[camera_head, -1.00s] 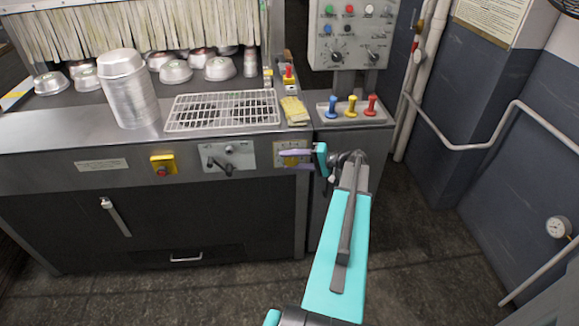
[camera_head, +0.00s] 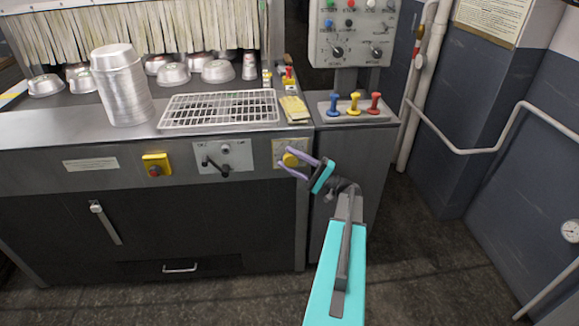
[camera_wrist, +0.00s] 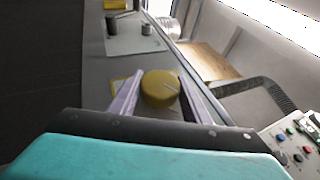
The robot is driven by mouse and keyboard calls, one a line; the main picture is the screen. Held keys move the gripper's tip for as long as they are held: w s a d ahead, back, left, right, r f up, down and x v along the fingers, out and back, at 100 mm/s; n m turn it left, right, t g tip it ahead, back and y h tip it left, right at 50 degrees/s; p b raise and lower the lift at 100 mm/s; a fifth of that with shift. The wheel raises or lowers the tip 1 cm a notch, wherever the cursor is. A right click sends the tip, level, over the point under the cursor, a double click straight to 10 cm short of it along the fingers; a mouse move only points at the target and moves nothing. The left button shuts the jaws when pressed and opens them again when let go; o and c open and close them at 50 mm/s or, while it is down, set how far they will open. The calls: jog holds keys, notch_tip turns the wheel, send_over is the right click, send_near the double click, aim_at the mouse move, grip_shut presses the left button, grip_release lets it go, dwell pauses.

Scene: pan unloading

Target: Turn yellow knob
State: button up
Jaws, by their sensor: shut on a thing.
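The yellow knob (camera_head: 290,159) sits on a pale square plate on the front panel of the steel machine, at the panel's right end. My gripper (camera_head: 289,163) is at the knob, with its two purple fingers on either side of it, shut on it.
A wire rack (camera_head: 220,110), stacked pans (camera_head: 122,92) and a yellow cloth (camera_head: 294,109) are above. Three coloured levers (camera_head: 354,103) stand at right.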

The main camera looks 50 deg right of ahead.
jog(key=shift+d+m+t+b, duration=0.1)
jog(key=shift+m+t+b, duration=0.25)
jog(key=shift+t, duration=0.25)
jog(key=o, duration=1)
jog(key=shift+o, duration=0.2)
jog(key=shift+f, duration=0.15)
